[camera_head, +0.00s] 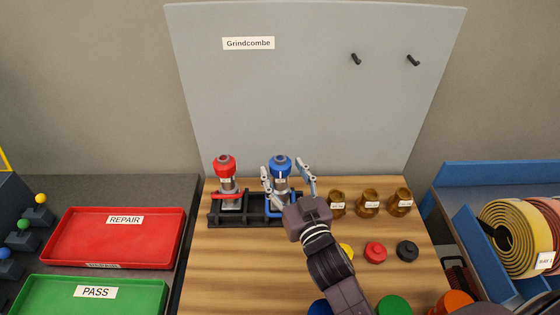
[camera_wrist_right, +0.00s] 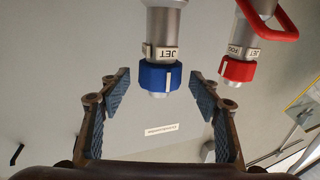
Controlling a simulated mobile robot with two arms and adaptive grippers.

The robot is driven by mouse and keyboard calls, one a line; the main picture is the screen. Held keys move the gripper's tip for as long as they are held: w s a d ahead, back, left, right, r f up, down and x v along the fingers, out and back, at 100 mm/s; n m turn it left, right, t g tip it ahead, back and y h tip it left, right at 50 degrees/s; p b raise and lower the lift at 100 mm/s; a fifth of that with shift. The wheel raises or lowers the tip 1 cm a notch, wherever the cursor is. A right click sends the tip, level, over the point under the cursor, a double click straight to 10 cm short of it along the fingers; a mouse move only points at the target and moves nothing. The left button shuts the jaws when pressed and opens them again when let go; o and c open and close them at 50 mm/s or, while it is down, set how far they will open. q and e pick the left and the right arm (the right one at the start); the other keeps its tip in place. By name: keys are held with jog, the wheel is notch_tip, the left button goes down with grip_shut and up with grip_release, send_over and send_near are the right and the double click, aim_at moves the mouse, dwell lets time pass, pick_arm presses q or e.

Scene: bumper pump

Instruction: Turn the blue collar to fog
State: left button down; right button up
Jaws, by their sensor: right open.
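The blue collar (camera_head: 280,162) sits at the top of the blue pump, which stands upright in the black rack (camera_head: 250,220). In the right wrist view the collar (camera_wrist_right: 158,76) has a white line. The line sits beside a label reading JET (camera_wrist_right: 167,54); another label is turned edge-on at the left. My right gripper (camera_head: 283,171) is open, with one finger on each side of the blue pump's top. In the wrist view the collar shows between the fingers with gaps on both sides, apparently untouched. My left gripper is not in view.
A red-collared pump (camera_head: 225,165) stands close left of the blue one. Several brown pots (camera_head: 368,203) stand right, with coloured caps (camera_head: 376,252) in front. A red REPAIR tray (camera_head: 115,256) and a green PASS tray (camera_head: 60,291) lie left. A grey panel (camera_head: 310,100) rises behind.

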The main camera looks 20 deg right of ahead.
jog(key=w, duration=0.2)
jog(key=shift+w+f, duration=0.1)
jog(key=shift+w, duration=0.3)
jog(key=c, duration=1.2)
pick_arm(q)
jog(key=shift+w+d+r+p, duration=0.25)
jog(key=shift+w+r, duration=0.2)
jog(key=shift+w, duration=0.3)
